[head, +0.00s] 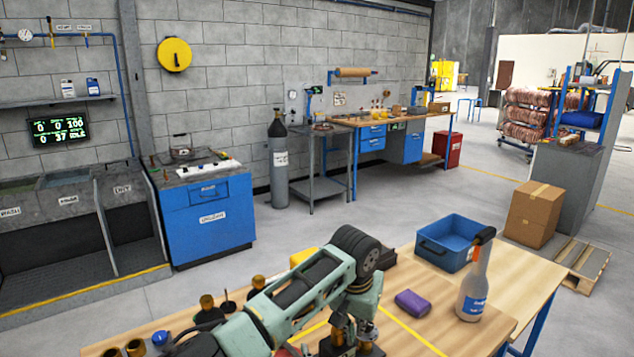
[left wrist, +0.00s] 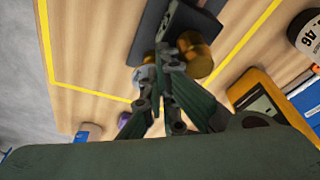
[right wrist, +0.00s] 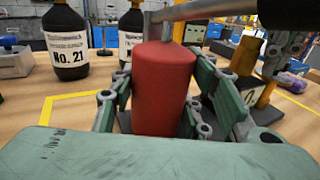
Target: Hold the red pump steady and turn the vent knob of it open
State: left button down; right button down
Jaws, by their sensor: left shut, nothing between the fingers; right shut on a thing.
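The red pump (right wrist: 162,92) stands upright in the right wrist view, a red cylinder with a grey metal bar (right wrist: 190,12) across its top. My right gripper (right wrist: 165,82) is shut on its body, one finger on each side. My left gripper (left wrist: 168,62) is shut and empty. In the left wrist view its tips are beside or over a brass cylinder (left wrist: 198,52) near a dark block; contact is unclear. In the head view the left gripper (head: 352,318) is low over the table, and my left arm hides much there. I cannot clearly make out the vent knob.
Black bottles (right wrist: 66,42) stand behind the pump. On the table are a purple block (head: 412,303), a spray bottle (head: 473,290) and a blue bin (head: 447,243). A yellow meter (left wrist: 258,98) lies near the left gripper. Bare wood lies at the table's right.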

pick_arm(q)
jog(key=shift+s+d+f, duration=0.1)
jog(key=shift+s+d, duration=0.1)
jog(key=shift+d, duration=0.05)
jog(key=shift+s+d, duration=0.45)
jog(key=shift+d, duration=0.15)
jog(key=shift+s+d, duration=0.1)
jog(key=shift+d, duration=0.35)
jog(key=shift+s, duration=0.25)
jog(key=shift+d+f, duration=0.1)
jog(key=shift+d, duration=0.05)
send_near(371, 331)
jog(key=shift+s+f, duration=0.3)
jog(key=shift+f, duration=0.1)
dwell(0.3)
